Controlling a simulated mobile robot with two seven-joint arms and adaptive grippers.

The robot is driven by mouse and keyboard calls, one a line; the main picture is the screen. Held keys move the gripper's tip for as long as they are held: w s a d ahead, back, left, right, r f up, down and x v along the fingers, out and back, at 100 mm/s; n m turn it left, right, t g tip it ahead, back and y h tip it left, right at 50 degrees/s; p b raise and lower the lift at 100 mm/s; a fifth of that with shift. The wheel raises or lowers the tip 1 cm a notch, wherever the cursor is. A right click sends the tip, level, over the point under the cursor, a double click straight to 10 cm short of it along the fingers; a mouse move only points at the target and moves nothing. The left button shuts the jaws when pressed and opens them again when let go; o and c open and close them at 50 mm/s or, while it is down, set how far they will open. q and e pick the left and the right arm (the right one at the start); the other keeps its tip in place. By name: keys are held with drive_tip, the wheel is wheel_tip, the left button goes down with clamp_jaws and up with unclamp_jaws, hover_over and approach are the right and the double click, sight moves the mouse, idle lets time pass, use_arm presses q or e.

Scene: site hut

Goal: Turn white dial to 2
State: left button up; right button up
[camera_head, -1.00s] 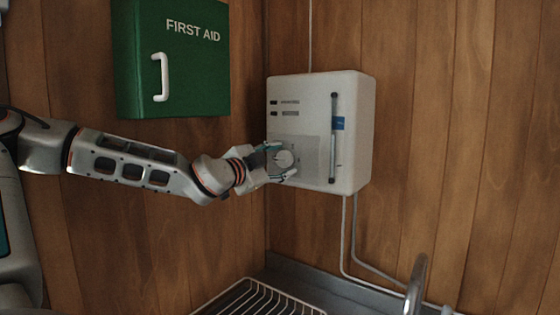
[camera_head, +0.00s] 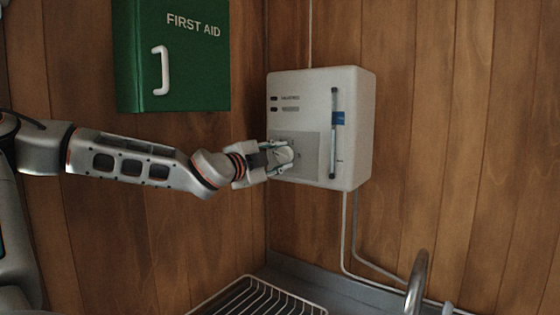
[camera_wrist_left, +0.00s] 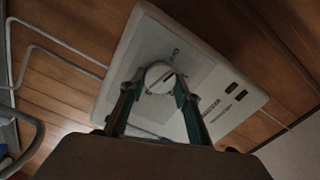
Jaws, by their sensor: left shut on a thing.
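The white dial (camera_head: 285,155) sits on the grey panel at the lower left of a white wall box (camera_head: 354,130). My left gripper (camera_head: 279,157) reaches it from the left and is shut on the dial. In the left wrist view the dial (camera_wrist_left: 159,77) is between the two fingertips (camera_wrist_left: 160,88), with a dark mark on its face. A small mark that looks like a 2 is on the panel just beyond it; other marks are too small to read. My right gripper is not in view.
A green first aid cabinet (camera_head: 172,55) with a white handle hangs above my left arm. A wire dish rack (camera_head: 262,298) and a metal tap (camera_head: 416,285) are below. White pipes (camera_head: 344,235) run down from the box.

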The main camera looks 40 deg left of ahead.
use_arm(q)
drive_tip(key=m+b, duration=0.1)
drive_tip(key=m, duration=0.2)
drive_tip(key=shift+f, duration=0.1)
drive_tip(key=shift+m, duration=0.9)
drive_tip(key=m+b, duration=0.2)
drive_tip(key=m, duration=0.2)
drive_tip(key=shift+f+m, duration=0.1)
drive_tip(key=shift+m, duration=0.2)
drive_tip(key=m+b, duration=0.2)
drive_tip(key=m, duration=0.3)
drive_tip(key=m+b, duration=0.1)
drive_tip(key=m, duration=0.2)
drive_tip(key=shift+a, duration=0.1)
drive_tip(key=shift+m+b, duration=0.75)
drive_tip(key=shift+m, duration=0.85)
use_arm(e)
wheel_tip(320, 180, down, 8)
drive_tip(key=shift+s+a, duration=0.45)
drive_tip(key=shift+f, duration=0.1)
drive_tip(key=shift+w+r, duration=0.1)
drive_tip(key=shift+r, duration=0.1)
